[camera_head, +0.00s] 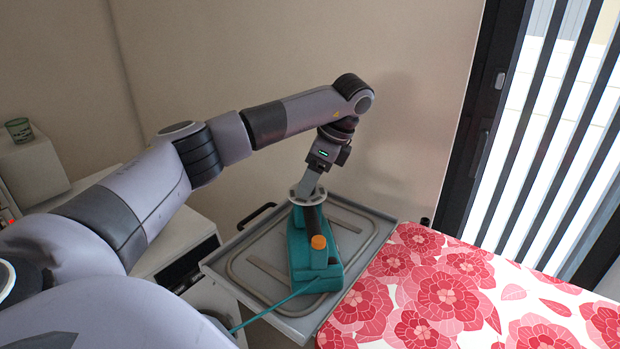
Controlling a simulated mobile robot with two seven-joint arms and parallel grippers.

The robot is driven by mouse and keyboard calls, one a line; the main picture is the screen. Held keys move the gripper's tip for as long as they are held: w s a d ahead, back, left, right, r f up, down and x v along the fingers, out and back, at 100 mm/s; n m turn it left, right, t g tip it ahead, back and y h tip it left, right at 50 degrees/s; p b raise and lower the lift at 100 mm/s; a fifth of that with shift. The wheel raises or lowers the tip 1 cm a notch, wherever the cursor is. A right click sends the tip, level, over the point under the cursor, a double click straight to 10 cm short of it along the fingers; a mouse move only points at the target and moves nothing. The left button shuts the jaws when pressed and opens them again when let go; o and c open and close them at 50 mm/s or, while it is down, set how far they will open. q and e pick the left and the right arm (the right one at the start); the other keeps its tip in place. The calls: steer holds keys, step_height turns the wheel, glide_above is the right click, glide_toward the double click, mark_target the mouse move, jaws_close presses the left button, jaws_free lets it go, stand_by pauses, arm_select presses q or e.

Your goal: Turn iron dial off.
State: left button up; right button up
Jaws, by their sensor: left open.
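A teal iron (298,262) with a dark handle (316,221) rests on a grey metal tray (240,262). An orange knob-like part (318,242) sits at its near end, and a pale round disc (296,197) shows at its far, upper end. I cannot tell which of these is the dial. My left gripper (308,190) points down from above at the far end of the iron, right at the pale disc. It is open; its fingertips are partly hidden, and I cannot tell whether they touch the disc. My right gripper is not in view.
A teal cord (275,307) runs from the iron toward the lower left. A red floral ironing surface (440,290) lies right of the tray. A beige wall (290,50) stands behind, with a black-framed slatted window (545,130) at right.

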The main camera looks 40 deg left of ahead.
arm_select(q)
steer(key=v, duration=0.6)
steer(key=shift+d+r, duration=0.2)
steer(key=shift+r, duration=0.1)
stand_by(0.5)
